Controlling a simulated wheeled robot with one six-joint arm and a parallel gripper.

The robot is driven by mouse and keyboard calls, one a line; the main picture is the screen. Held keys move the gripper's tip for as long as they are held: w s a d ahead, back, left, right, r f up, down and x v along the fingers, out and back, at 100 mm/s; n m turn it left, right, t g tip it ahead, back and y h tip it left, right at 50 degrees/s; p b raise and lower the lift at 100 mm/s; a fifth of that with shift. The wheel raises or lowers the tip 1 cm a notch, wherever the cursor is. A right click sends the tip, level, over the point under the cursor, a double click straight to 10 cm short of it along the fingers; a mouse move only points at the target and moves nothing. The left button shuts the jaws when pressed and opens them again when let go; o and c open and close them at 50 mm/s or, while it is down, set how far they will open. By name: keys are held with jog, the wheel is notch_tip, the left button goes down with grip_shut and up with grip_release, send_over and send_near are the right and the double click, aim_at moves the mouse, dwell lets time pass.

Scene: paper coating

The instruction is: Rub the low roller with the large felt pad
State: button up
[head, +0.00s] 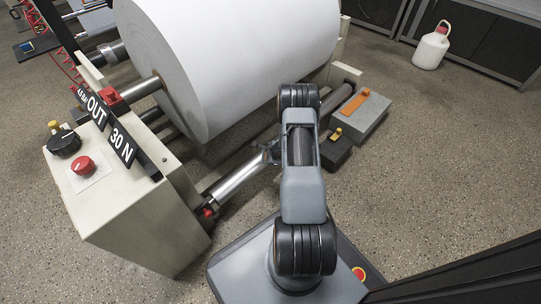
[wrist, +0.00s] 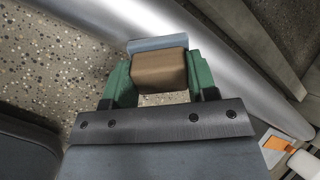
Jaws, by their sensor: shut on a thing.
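The low roller (head: 238,181) is a shiny metal cylinder below the big white paper roll, running from the control cabinet toward the back right. In the wrist view the roller (wrist: 205,70) crosses diagonally. My gripper (wrist: 158,85) has green fingers shut on the sides of a brown block with a blue-grey felt face, the large felt pad (wrist: 158,68). The felt face is at the roller's near edge; I cannot tell whether it touches. In the head view my arm hides most of the gripper and pad, beside the roller's middle.
A big white paper roll (head: 230,55) hangs above. The control cabinet (head: 125,205) stands at left. At right are a grey block with an orange piece (head: 350,105) and a dark block with a yellow knob (head: 337,152). A white jug (head: 431,50) stands far off.

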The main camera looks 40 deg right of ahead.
jog(key=shift+a, duration=0.15)
jog(key=shift+p+v, duration=0.8)
jog(key=shift+v, duration=2.15)
jog(key=shift+s, duration=0.1)
jog(key=shift+v, duration=1.45)
